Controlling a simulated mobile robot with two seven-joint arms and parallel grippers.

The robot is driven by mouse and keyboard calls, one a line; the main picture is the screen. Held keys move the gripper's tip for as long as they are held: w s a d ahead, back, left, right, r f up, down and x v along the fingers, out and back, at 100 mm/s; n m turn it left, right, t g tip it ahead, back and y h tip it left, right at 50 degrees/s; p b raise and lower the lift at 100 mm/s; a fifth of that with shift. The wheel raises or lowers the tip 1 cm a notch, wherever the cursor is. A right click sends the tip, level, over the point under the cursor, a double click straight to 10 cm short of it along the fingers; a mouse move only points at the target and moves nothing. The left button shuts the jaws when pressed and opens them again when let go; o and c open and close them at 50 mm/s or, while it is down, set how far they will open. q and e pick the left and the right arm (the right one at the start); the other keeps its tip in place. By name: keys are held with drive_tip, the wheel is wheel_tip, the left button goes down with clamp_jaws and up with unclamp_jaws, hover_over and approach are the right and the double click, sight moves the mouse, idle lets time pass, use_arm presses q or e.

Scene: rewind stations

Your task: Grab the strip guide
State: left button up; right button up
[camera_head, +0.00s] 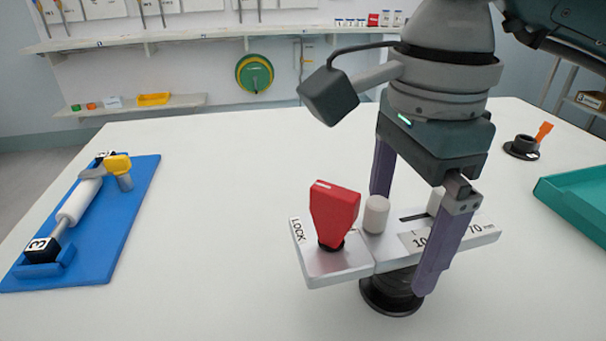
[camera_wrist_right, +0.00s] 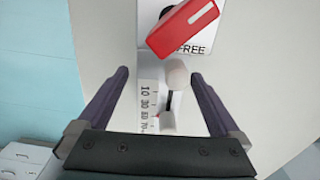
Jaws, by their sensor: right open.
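The strip guide (camera_head: 335,262) is a pale metal bar with a scale, two white posts and a red lever (camera_head: 334,213) at its left end by the word LOCK. It stands on a round black base (camera_head: 391,297) on the white table. My right gripper (camera_head: 400,240) is open, with one purple finger behind the bar and one in front of it. In the right wrist view the scale bar (camera_wrist_right: 150,92) runs between the spread fingers, and the red lever (camera_wrist_right: 183,27) lies beyond them beside the word FREE. Contact is not clear. My left gripper is not in view.
A blue board (camera_head: 118,222) with a white roller (camera_head: 78,202) and a yellow-handled part lies at the left. A teal tray (camera_head: 575,205) and a black holder with an orange piece (camera_head: 523,147) are at the right. The white table (camera_head: 220,190) is clear between board and guide.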

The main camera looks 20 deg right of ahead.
drive_tip(key=shift+f, duration=0.4)
drive_tip(key=shift+c, duration=0.2)
drive_tip(key=shift+r, duration=0.1)
clamp_jaws()
